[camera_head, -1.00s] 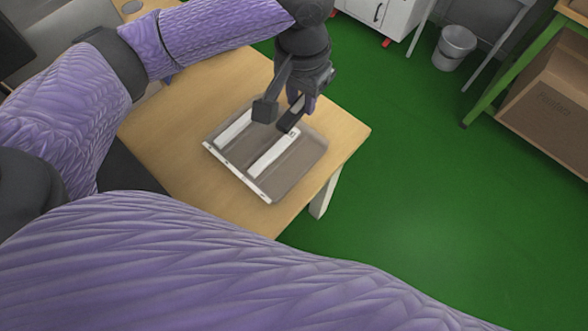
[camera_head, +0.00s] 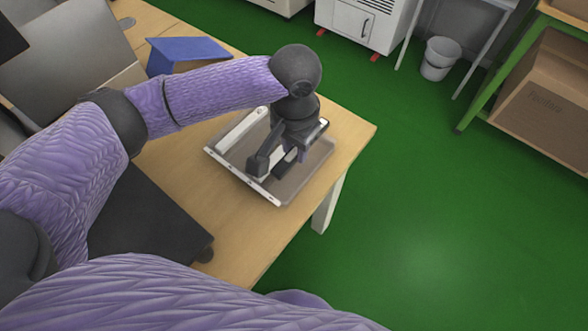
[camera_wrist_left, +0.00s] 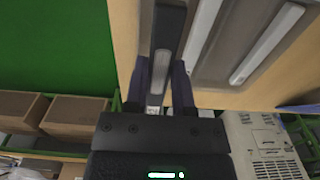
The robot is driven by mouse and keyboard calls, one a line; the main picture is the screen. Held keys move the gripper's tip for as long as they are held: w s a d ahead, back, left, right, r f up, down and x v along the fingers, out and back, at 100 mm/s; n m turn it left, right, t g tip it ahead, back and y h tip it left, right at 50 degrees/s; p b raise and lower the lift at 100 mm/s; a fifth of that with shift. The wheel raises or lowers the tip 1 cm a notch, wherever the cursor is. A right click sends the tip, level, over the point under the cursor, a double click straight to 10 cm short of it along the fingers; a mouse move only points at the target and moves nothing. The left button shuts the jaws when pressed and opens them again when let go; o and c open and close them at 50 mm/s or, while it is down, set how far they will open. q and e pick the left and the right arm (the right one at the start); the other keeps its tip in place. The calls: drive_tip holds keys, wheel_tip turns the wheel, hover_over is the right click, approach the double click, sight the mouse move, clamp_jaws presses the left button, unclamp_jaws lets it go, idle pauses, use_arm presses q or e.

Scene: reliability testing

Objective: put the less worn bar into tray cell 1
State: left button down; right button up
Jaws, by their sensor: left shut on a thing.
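The shallow tray (camera_head: 312,166) lies near the table corner in the head view. One long pale bar (camera_head: 240,132) lies along its left side; a pale bar also shows in the left wrist view (camera_wrist_left: 266,45). My left gripper (camera_head: 271,166) is low over the right part of the tray, shut on a bar. The gripper largely hides this bar; in the left wrist view a light end (camera_wrist_left: 155,95) shows between the fingers. Whether the held bar touches the tray, how worn each bar is, and the cell numbers cannot be told. My right gripper is out of view.
The wooden table (camera_head: 350,128) ends just right of the tray, above green floor. A blue object (camera_head: 187,50) stands behind my left arm. A bucket (camera_head: 440,57), a white cabinet (camera_head: 350,25) and a cardboard box (camera_head: 545,100) are farther off.

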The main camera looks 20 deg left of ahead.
sight(295, 151)
use_arm(q)
wheel_tip(295, 151, down, 6)
drive_tip(key=shift+r+b, duration=0.1)
drive_tip(key=shift+b, duration=1.15)
drive_tip(key=shift+r, duration=0.2)
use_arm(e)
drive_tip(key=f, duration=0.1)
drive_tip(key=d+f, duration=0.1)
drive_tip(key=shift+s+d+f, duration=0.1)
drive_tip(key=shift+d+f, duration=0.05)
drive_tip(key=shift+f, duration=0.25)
use_arm(q)
drive_tip(key=shift+f+p, duration=0.25)
drive_tip(key=shift+p, duration=0.05)
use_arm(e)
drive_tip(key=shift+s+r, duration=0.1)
use_arm(q)
drive_tip(key=shift+f, duration=0.35)
drive_tip(key=shift+c, duration=2.3)
unclamp_jaws()
drive_tip(key=shift+r, duration=0.2)
wheel_tip(295, 151, up, 10)
drive_tip(key=p, duration=0.5)
drive_tip(key=shift+r+p, duration=0.55)
drive_tip(key=shift+r, duration=0.9)
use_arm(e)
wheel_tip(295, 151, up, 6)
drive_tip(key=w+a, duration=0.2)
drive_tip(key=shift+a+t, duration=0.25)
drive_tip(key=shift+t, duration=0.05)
